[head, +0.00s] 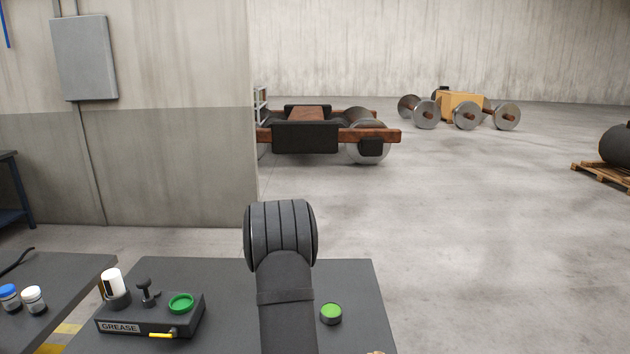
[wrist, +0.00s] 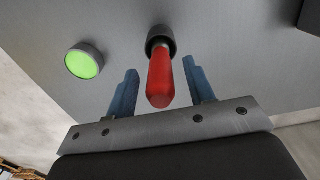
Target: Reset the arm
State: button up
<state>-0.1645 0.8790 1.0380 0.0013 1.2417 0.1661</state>
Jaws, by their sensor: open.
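My gripper (wrist: 161,66) shows in the wrist view with its two blue fingers apart. A red handle (wrist: 160,80) with a black collar stands on a grey surface (wrist: 115,25) and lies between the fingers, with a gap visible on each side. In the head view my dark arm rises over the front of the dark table (head: 355,285). My gripper and the red handle cannot be made out there. A round green button (wrist: 84,61) is left of the handle in the wrist view; a green button also shows on the table in the head view (head: 331,313).
A GREASE box (head: 150,315) with a white cylinder, a black knob, a green ring and a yellow lever sits left of my arm. Two small jars (head: 21,298) stand on a side table. A bogie frame (head: 305,135) and wheelsets (head: 465,116) are on the open floor behind.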

notch_tip(320, 180, up, 10)
jog(key=shift+f, duration=0.2)
dwell(1.7)
